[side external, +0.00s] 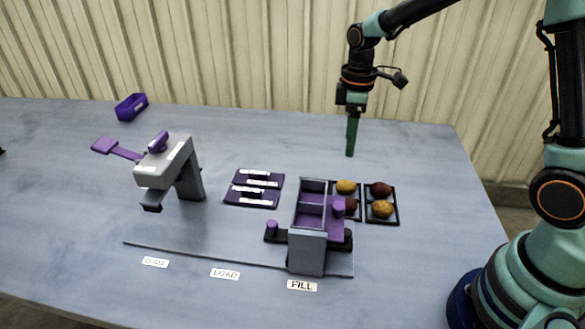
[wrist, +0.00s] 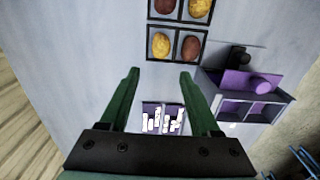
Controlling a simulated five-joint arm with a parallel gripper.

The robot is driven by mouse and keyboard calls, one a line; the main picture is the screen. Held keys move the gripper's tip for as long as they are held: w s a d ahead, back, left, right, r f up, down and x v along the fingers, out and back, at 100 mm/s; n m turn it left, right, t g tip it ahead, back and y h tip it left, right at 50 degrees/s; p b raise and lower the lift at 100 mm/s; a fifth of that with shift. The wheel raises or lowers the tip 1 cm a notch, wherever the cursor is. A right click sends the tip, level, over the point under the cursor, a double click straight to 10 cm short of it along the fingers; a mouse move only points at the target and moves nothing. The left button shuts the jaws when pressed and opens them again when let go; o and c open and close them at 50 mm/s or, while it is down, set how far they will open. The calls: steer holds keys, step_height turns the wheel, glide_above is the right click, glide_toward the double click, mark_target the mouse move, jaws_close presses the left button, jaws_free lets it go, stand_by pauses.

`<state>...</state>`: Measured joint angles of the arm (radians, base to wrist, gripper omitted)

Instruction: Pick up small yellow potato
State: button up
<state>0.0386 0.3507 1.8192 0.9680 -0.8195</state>
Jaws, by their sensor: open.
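Two yellow potatoes sit in black divided trays, each beside a reddish one. The smaller-looking yellow potato (side external: 345,187) is in the far cell of the left tray; in the wrist view it (wrist: 161,44) lies just beyond my fingertips. The larger yellow potato (side external: 382,209) is in the near cell of the right tray, and also shows at the top of the wrist view (wrist: 199,8). My gripper (side external: 350,153) points down above the far side of the table, behind the trays. In the wrist view my gripper (wrist: 160,72) is open, with nothing between its green fingers.
A purple compartment box on a grey carriage (side external: 307,252) stands close left of the trays. A dark purple plate with white strips (side external: 254,188) lies further left. A grey press (side external: 175,165) and a small purple bin (side external: 131,107) are at left. The table behind the trays is clear.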

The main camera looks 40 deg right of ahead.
glide_above(347, 182)
steer(key=f, duration=0.6)
steer(key=shift+w+a+f, duration=0.15)
steer(key=shift+w+f, duration=0.15)
steer(key=shift+f, duration=0.1)
steer(key=shift+s+f, duration=0.15)
steer(key=shift+f, duration=1.2)
steer(key=shift+s+f, duration=0.1)
steer(key=shift+f, duration=1.25)
jaws_close()
steer(key=shift+r, duration=0.1)
